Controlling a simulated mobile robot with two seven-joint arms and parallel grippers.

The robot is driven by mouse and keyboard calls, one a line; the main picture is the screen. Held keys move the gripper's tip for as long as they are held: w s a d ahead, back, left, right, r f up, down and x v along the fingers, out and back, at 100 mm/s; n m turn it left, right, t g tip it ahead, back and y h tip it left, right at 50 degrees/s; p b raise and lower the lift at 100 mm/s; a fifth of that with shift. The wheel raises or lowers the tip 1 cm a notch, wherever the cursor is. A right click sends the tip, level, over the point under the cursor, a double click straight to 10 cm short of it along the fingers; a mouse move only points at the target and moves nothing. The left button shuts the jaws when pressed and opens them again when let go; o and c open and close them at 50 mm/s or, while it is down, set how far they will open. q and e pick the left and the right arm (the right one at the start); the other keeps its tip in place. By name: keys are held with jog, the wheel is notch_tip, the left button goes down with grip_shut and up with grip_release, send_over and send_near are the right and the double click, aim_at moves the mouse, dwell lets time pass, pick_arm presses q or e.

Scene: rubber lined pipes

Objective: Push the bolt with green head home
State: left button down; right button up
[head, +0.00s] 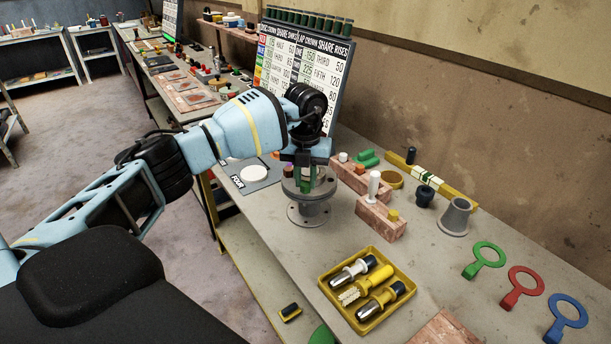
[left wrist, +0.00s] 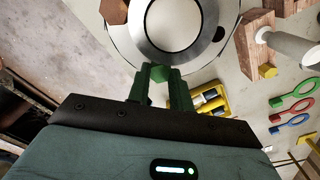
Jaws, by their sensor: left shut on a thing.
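The grey flanged pipe fitting (head: 309,211) stands upright on the bench. My left gripper (head: 305,184) points down over its upper flange. In the left wrist view, the green hexagonal bolt head (left wrist: 159,73) sits between the green fingertips of my left gripper (left wrist: 160,80), which is shut on it at the flange's edge. The bolt's shank is hidden, so its depth cannot be told. The flange (left wrist: 233,12) also shows a brown hexagonal bolt head (left wrist: 113,11) and a dark, empty-looking hole (left wrist: 219,34). My right gripper is not in view.
A yellow tray (head: 329,300) with several tools lies in front of the fitting. Brick-like blocks (head: 380,218), a grey cone (head: 456,217) and green, red and blue ring tools (head: 523,288) are to the right. A sign board (head: 345,60) stands behind.

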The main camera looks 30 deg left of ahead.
aim_at(305, 184)
pick_arm(q)
jog(key=shift+f, duration=0.2)
jog(key=c, duration=1.2)
grip_release()
jog(key=shift+o, duration=0.2)
jog(key=shift+r+p, duration=0.45)
jog(key=shift+r, duration=1.25)
jog(key=shift+r+p, duration=0.35)
jog(key=shift+r, duration=2.1)
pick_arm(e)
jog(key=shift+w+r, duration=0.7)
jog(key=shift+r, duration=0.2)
pick_arm(q)
jog(key=shift+s+f, duration=0.1)
